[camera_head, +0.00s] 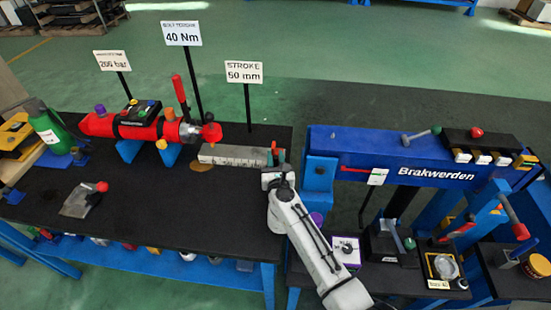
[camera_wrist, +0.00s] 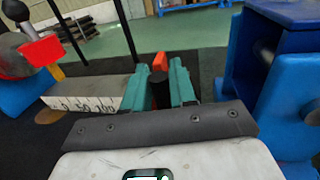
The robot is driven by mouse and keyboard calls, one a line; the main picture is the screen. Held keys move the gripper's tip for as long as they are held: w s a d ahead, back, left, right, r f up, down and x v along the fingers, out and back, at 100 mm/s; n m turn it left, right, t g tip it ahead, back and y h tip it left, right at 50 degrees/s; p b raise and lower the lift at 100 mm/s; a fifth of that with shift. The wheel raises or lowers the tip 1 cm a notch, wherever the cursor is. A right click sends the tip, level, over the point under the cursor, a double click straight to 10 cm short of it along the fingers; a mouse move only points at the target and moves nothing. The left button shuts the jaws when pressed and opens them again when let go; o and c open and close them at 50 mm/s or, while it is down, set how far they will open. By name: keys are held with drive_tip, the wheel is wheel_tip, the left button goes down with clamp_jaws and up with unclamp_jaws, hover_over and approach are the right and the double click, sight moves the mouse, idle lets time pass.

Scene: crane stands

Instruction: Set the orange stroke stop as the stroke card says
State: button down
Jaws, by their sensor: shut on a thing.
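The stroke card (camera_head: 244,73) stands on a black post behind the dark bench; it reads STROKE and what looks like 50 mm, though the first digit is blurred. The grey scale bar (camera_head: 235,155) lies on the bench, and its printed marks show in the wrist view (camera_wrist: 88,98). My gripper (camera_head: 276,157), with teal fingers (camera_wrist: 160,92), is at the right end of the bar. It is shut on the orange stroke stop (camera_wrist: 161,95), of which an orange part and a dark knob show between the fingers. Its exact place on the scale is hidden.
Left of the bar are a red cylinder (camera_head: 140,126) on blue supports and a red-handled lever (camera_head: 180,95). Close on the right stands a blue frame (camera_head: 350,145) marked Brakwerden. A green bottle (camera_head: 50,130) stands far left. The bench front is mostly clear.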

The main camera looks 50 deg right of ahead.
idle(0.3)
drive_tip(key=w+a+b, duration=0.2)
drive_tip(key=w+a, duration=0.1)
drive_tip(key=w, duration=0.1)
drive_tip(key=w+a+b, duration=0.2)
drive_tip(key=w+a, duration=0.1)
drive_tip(key=w, duration=0.1)
drive_tip(key=w+a+b, duration=0.2)
drive_tip(key=w+a, duration=0.1)
drive_tip(key=w, duration=0.1)
drive_tip(key=shift+a, duration=0.15)
drive_tip(key=c, duration=1.1)
unclamp_jaws()
drive_tip(key=shift+s, duration=0.1)
drive_tip(key=v, duration=1)
drive_tip(key=shift+s+a, duration=0.25)
drive_tip(key=shift+s, duration=0.05)
